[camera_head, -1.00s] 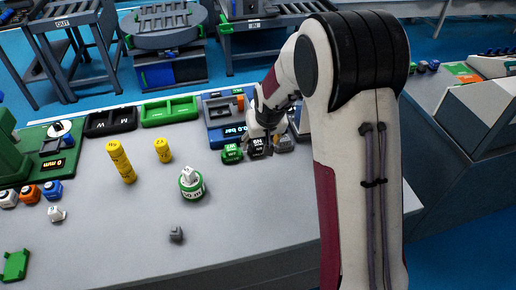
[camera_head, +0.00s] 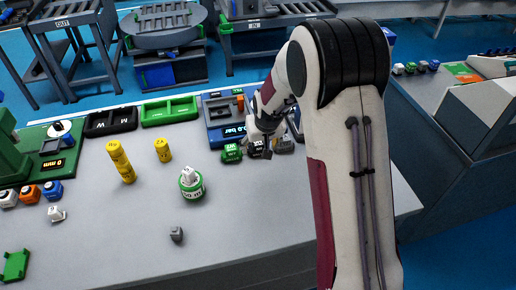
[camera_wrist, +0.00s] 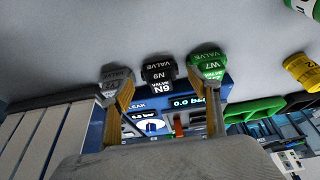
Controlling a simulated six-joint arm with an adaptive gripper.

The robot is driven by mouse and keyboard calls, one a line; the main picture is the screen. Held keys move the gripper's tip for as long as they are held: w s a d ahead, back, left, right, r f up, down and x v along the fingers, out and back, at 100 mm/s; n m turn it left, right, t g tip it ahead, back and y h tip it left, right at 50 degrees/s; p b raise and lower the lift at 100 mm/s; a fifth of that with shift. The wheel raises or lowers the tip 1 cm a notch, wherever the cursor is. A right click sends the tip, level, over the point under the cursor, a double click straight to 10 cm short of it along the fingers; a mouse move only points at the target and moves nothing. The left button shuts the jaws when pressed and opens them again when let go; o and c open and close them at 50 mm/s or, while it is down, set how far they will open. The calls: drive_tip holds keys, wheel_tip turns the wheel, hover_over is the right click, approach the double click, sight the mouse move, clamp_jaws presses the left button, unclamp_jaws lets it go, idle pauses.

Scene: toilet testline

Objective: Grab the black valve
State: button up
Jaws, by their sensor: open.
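The black valve (camera_wrist: 158,74), marked N9, stands on the grey table in the middle of the wrist view. In the head view the black valve (camera_head: 255,152) is partly hidden by my gripper (camera_head: 263,140). My gripper (camera_wrist: 160,88) is open, with one yellowish finger to each side of the black valve in the wrist picture. A gap shows between the valve and each finger. Whether the fingertips are level with the valve is hard to tell. A green valve (camera_wrist: 207,66) marked W7 is by the right finger, and a grey valve (camera_wrist: 116,80) by the left finger.
A blue test unit (camera_head: 222,112) with a 0.0 bar display is close behind the valves. Yellow cylinders (camera_head: 163,150), a green-and-white round part (camera_head: 191,184) and a small grey piece (camera_head: 176,234) stand on the table. The table's front middle is mostly clear.

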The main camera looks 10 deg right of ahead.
sight(260, 149)
drive_tip(key=shift+x, duration=2.15)
drive_tip(key=shift+d, duration=0.15)
drive_tip(key=c, duration=1.3)
